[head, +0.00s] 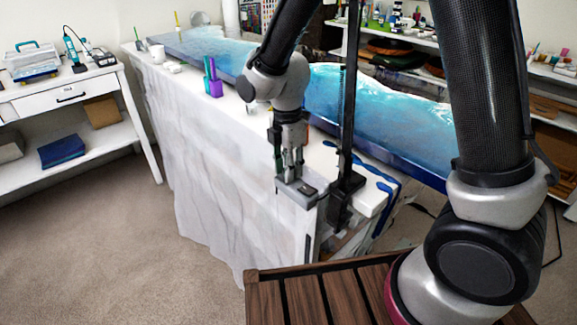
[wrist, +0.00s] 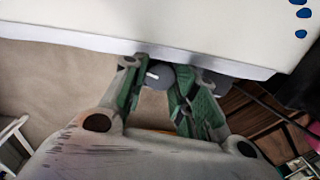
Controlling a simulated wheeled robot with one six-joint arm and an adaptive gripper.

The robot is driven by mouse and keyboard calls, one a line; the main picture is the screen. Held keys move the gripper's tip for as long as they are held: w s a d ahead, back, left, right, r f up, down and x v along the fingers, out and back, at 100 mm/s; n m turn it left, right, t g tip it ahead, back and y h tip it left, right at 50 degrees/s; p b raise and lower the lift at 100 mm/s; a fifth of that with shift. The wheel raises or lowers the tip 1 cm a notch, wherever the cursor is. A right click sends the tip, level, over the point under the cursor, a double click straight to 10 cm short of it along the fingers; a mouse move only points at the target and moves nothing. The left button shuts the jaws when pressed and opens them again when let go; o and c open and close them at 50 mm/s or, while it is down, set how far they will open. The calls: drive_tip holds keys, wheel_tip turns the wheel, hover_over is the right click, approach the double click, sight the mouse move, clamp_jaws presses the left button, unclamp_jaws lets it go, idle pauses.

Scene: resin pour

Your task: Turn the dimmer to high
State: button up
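The dimmer knob (wrist: 161,77) is a small grey round knob with a short white line on its face. It shows in the wrist view between the tips of my gripper (wrist: 154,82), one green-padded finger on each side. The fingers are part way apart, and I cannot tell whether they touch the knob. In the head view my gripper (head: 290,165) points down just above a grey box (head: 297,192) at the near end of the white-covered table. The knob itself is not distinct there. The direction its line stands for is not readable.
The white-covered table (head: 215,165) carries a blue resin slab (head: 385,112) and purple and green cups (head: 214,83). A black upright post (head: 346,110) stands close right of my gripper. A white side table (head: 70,97) stands left; carpet between is clear.

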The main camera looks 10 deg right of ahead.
drive_tip(key=shift+c, duration=1.1)
drive_tip(key=shift+m, duration=0.7)
drive_tip(key=o, duration=1.1)
drive_tip(key=shift+c, duration=0.2)
wheel_tip(320, 180, up, 12)
drive_tip(key=shift+w, duration=0.2)
drive_tip(key=shift+f, duration=0.1)
